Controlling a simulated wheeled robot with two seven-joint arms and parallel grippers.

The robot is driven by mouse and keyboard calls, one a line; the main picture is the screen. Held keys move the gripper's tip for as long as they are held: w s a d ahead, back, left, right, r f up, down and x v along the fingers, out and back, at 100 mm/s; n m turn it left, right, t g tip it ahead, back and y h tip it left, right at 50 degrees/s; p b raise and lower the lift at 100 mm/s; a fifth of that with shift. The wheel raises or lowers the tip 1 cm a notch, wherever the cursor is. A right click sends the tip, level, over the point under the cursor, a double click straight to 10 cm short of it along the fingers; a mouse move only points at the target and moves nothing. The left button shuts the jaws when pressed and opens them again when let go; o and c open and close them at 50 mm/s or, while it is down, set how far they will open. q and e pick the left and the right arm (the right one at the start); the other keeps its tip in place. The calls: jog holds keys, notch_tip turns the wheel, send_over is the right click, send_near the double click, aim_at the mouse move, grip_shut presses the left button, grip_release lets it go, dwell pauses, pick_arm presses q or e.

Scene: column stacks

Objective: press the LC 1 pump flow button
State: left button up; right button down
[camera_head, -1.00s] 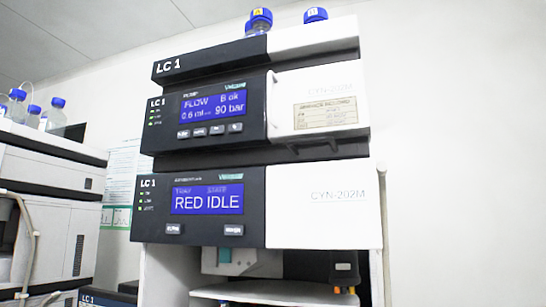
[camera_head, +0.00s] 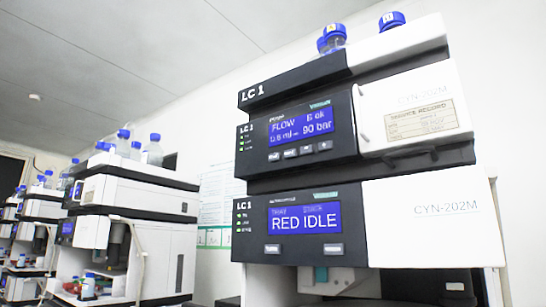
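The LC 1 stack stands at the right of the head view. Its pump module (camera_head: 345,130) has a blue screen (camera_head: 301,127) reading FLOW, about 0.6 ml, B ok and 90 bar. A row of small dark buttons (camera_head: 299,152) sits under that screen; their labels are too small to read surely. Below it is another module (camera_head: 262,218) whose screen (camera_head: 304,218) reads RED IDLE, with two buttons under it. Neither of my grippers is in view.
Blue-capped bottles (camera_head: 333,38) stand on top of the LC 1 stack. Other white and black instrument stacks (camera_head: 135,190) line the left, with more bottles on them. A paper notice (camera_head: 213,205) hangs on the wall between. A label reading SERVICE RECORD (camera_head: 420,119) is on the pump's white door.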

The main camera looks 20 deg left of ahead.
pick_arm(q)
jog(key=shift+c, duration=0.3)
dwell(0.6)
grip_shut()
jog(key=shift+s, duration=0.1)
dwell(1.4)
